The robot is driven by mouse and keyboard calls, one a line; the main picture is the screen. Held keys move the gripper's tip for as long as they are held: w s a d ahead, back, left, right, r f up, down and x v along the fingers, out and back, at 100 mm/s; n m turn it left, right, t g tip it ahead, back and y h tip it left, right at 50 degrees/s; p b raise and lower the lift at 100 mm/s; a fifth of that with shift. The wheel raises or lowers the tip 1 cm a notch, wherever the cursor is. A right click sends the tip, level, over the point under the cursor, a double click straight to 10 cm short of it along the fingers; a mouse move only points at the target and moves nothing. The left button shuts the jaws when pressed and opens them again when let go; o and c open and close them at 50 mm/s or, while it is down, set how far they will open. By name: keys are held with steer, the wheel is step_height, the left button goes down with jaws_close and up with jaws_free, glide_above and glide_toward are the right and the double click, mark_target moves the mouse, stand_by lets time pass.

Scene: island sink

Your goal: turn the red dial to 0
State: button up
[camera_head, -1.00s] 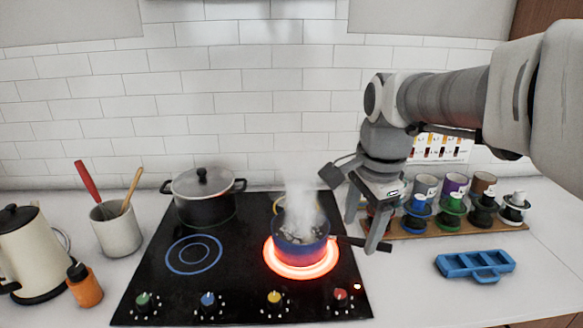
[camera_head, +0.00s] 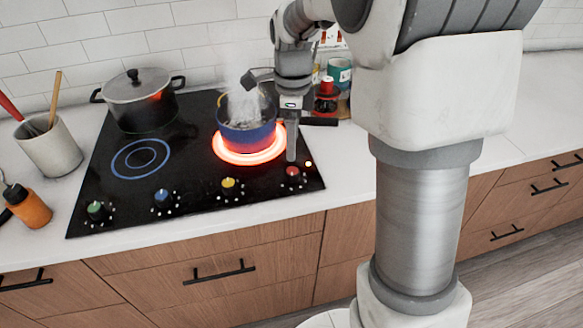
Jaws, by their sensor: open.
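The red dial (camera_head: 293,172) sits at the right end of the row of knobs on the front of the black cooktop (camera_head: 190,205). My gripper (camera_head: 289,145) points down just behind and above the red dial, beside the steaming pot. It is open and holds nothing. One finger shows clearly, its tip close to the dial; the other is largely hidden, and I cannot tell if either touches the dial. The dial's pointer is too small to read. A blue pot (camera_head: 246,130) steams on the burner (camera_head: 232,155), which glows red.
Yellow (camera_head: 228,185), blue (camera_head: 161,197) and green (camera_head: 95,209) dials line the cooktop front. A lidded pot (camera_head: 142,100) stands at the back left. My arm covers much of the right counter.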

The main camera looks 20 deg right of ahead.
mark_target(292, 171)
step_height(292, 171, down, 9)
steer(key=shift+r+b, duration=0.1)
steer(key=shift+b, duration=0.5)
jaws_close()
